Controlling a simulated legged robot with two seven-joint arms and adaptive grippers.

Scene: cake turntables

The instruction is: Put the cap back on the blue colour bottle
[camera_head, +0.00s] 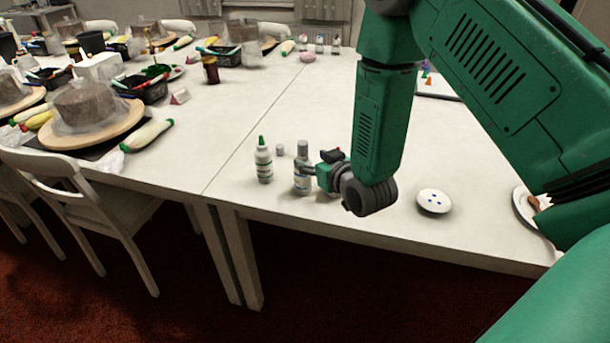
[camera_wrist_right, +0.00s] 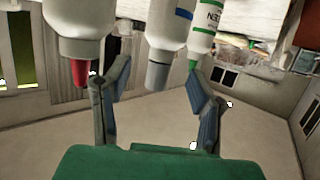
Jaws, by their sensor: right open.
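A white bottle with a blue band and a grey top (camera_head: 302,168) stands upright near the table's front edge. In the right wrist view this blue-banded bottle (camera_wrist_right: 170,30) appears upside down; I cannot tell whether its grey end is a cap. A small loose grey cylinder, possibly a cap (camera_head: 280,149), stands on the table behind and left of it. My right gripper (camera_head: 308,171) is open beside the bottle. In the right wrist view its fingers (camera_wrist_right: 155,100) are spread, with the bottle's grey end seen between them. My left gripper is out of view.
A green-capped bottle (camera_head: 263,163) stands left of the blue-banded one. A red-tipped bottle (camera_wrist_right: 80,30) is on the other side, mostly hidden by my gripper in the head view. The table behind is largely clear.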

